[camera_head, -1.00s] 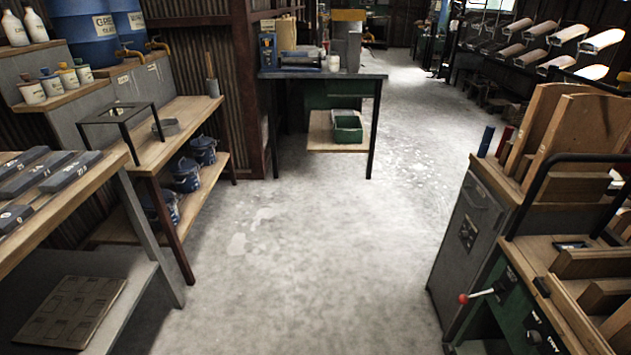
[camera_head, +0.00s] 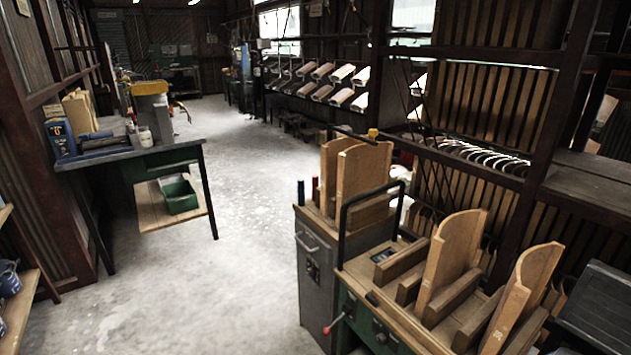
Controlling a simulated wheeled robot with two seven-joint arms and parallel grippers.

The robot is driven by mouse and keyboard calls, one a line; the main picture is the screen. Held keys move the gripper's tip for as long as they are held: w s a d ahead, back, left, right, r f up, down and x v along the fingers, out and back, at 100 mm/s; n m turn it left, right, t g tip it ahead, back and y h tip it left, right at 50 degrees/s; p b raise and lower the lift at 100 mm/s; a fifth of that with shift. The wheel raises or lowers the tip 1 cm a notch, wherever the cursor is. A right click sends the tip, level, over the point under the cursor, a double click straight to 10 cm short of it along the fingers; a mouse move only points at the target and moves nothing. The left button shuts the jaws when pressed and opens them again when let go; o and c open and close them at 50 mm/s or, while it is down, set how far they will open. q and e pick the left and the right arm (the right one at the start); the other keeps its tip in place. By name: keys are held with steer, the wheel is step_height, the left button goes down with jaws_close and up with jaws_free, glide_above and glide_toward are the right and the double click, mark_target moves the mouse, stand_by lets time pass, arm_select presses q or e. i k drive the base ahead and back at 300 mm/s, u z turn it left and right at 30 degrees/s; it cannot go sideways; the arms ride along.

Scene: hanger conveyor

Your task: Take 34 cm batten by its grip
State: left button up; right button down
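No piece in view can be made out as the 34 cm batten, and no 34 cm marking is legible. Tall wooden boards stand upright in slots on the right: one pale board (camera_head: 362,185) on the grey cabinet, one curved-top board (camera_head: 450,262) on the green-fronted bench, and another board (camera_head: 522,298) nearer to me. Small marks show low on the nearer boards, too small to read. Neither of my grippers is in view.
A green-fronted bench (camera_head: 362,315) with a red-knobbed lever (camera_head: 328,330) and a grey cabinet (camera_head: 312,262) stand at right. A dark-topped table (camera_head: 130,155) with a green bin (camera_head: 179,194) below stands at left. The concrete floor (camera_head: 235,270) between them is clear.

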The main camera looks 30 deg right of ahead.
mark_target(405, 321)
steer(key=z, duration=2.3)
steer(key=k, duration=0.55)
steer(key=z, duration=0.85)
steer(key=i, duration=1.25)
steer(key=u, duration=0.75)
